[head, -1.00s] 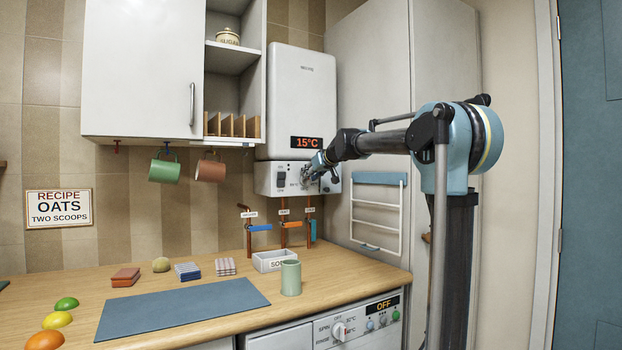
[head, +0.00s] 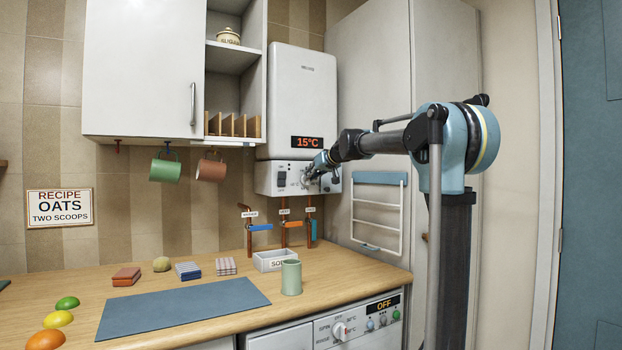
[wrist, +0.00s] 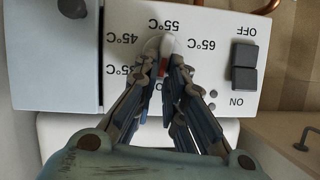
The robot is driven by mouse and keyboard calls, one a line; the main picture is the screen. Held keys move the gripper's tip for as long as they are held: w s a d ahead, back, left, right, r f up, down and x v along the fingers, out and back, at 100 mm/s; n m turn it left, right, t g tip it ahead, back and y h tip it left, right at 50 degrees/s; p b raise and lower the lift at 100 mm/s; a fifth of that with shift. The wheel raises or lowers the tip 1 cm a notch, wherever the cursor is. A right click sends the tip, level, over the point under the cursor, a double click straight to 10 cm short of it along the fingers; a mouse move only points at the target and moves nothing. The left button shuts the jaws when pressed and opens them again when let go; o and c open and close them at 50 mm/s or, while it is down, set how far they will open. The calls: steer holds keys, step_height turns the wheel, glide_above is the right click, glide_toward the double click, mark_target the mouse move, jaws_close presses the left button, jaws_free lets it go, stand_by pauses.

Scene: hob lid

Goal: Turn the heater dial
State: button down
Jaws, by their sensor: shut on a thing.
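The white heater (head: 303,95) hangs on the wall, and its display (head: 306,142) reads 15°C. Its lower control panel (head: 264,180) carries the dial. In the wrist view the picture is upside down, and the pale dial (wrist: 153,46) shows between my fingertips. Printed marks from about 35°C to 65°C stand around it. A red-orange mark (wrist: 165,67) shows between the fingers. My gripper (wrist: 164,64) is shut on the dial. In the head view my gripper (head: 309,179) hides the dial.
A dark ON/OFF switch (wrist: 244,65) sits beside the dial on the panel. Pipes with a blue valve handle (head: 260,227) and an orange one (head: 291,224) run below. A towel rack (head: 378,210) hangs at the right. Mugs hang at the left.

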steer(key=shift+w+d+f+m+g+y, duration=0.3)
steer(key=shift+m+y, duration=0.35)
steer(key=shift+m, duration=0.5)
steer(key=shift+w+d+f+m+g+y, duration=0.15)
steer(key=shift+d+m+y, duration=0.45)
steer(key=shift+m, duration=0.6)
steer(key=shift+w+d+f+m+g+y, duration=0.25)
steer(key=shift+m+y, duration=0.5)
steer(key=shift+m, duration=0.4)
steer(key=c, duration=1.7)
jaws_free()
steer(key=shift+o, duration=0.2)
steer(key=shift+a, duration=0.1)
steer(key=v, duration=1.2)
steer(key=shift+f, duration=0.2)
